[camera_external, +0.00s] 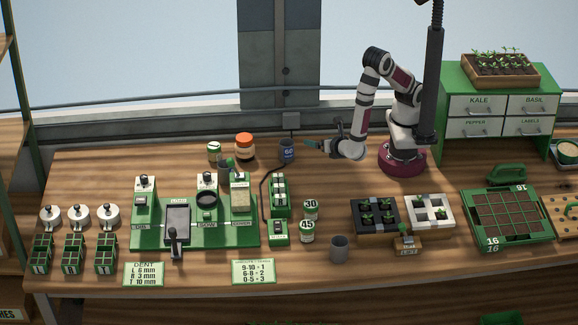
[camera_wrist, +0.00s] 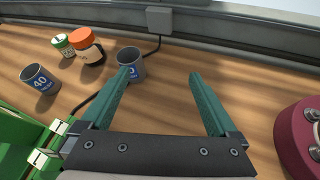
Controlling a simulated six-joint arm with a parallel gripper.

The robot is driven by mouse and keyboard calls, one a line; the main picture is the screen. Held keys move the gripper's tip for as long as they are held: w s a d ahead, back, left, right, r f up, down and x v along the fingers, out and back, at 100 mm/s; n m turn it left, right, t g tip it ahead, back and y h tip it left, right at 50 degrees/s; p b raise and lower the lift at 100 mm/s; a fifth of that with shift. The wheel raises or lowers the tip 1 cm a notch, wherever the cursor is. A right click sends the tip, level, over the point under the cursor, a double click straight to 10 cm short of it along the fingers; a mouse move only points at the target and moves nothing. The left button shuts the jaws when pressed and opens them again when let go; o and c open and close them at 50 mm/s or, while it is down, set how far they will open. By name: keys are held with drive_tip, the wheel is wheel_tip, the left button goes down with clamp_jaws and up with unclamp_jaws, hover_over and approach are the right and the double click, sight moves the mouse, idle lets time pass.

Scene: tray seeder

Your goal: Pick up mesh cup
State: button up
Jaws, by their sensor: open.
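A blue-grey cup marked 60 (camera_external: 288,151) stands upright at the back of the bench. In the wrist view this cup (camera_wrist: 132,61) is beyond my left fingertip, which covers part of its label. My gripper (camera_external: 314,146) is open and empty, to the right of that cup in the external view. Its two teal fingers (camera_wrist: 159,75) are spread wide with bare bench between them. A similar cup marked 40 (camera_wrist: 41,82) stands further left; it is small and partly hidden in the external view (camera_external: 223,166). I cannot tell which cup is the mesh cup.
An orange-lidded jar (camera_external: 244,148) and a green-labelled tin (camera_external: 214,152) stand left of the 60 cup. A dark cable (camera_external: 265,178) runs close by. The green seeder station (camera_external: 150,235) is front left. A plain grey cup (camera_external: 339,249) stands at the front.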

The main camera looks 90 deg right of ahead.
sight(291, 150)
drive_tip(key=a+f+n+t, duration=0.1)
drive_tip(key=w+a+f+n+t, duration=0.1)
drive_tip(key=n, duration=0.1)
drive_tip(key=a+f+n+t, duration=0.1)
drive_tip(key=shift+w+a+f+n+y, duration=0.25)
drive_tip(key=shift+w+f+n+y, duration=0.05)
drive_tip(key=shift+w+y, duration=0.1)
drive_tip(key=x, duration=0.9)
drive_tip(key=shift+w+d+f, duration=0.1)
drive_tip(key=shift+w+d, duration=0.15)
drive_tip(key=x, duration=0.3)
drive_tip(key=r+x, duration=0.1)
drive_tip(key=x, duration=0.1)
drive_tip(key=shift+w+d+f, duration=0.15)
drive_tip(key=shift+w+d, duration=0.15)
drive_tip(key=shift+d, duration=0.2)
drive_tip(key=c, duration=1.4)
